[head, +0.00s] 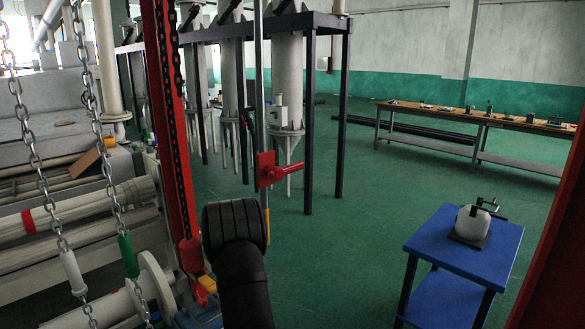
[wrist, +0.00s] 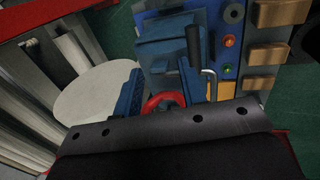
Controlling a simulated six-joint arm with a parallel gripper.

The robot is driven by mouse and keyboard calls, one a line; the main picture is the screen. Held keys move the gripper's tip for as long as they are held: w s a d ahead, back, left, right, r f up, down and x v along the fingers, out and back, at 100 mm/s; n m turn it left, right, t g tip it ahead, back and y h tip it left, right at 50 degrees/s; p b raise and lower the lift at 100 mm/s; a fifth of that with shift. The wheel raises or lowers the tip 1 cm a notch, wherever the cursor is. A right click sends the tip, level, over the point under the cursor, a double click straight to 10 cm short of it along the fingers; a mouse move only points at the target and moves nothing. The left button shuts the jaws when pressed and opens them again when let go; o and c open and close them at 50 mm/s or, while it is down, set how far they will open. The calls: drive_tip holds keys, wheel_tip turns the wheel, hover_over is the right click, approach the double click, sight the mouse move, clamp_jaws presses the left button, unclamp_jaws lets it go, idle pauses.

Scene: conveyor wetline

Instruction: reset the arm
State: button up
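My gripper (wrist: 170,90) shows in the wrist view as two blue fingers standing well apart. A red ring-shaped part (wrist: 163,101) shows between them, nearer the left finger, with a gap to the right one. I see nothing clamped. In the head view my dark arm (head: 240,265) fills the lower middle, and the gripper itself is hidden.
A blue panel (wrist: 226,67) with a green button, a red button and a black lever (wrist: 193,58) lies beyond the fingers. Pale rollers (head: 80,215) and hanging chains (head: 95,105) stand left. A blue table (head: 445,245) stands right; the green floor between is open.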

wheel_tip(320, 180, up, 10)
drive_tip(key=w+a+g+h, duration=0.3)
drive_tip(key=shift+f, duration=0.15)
idle(0.8)
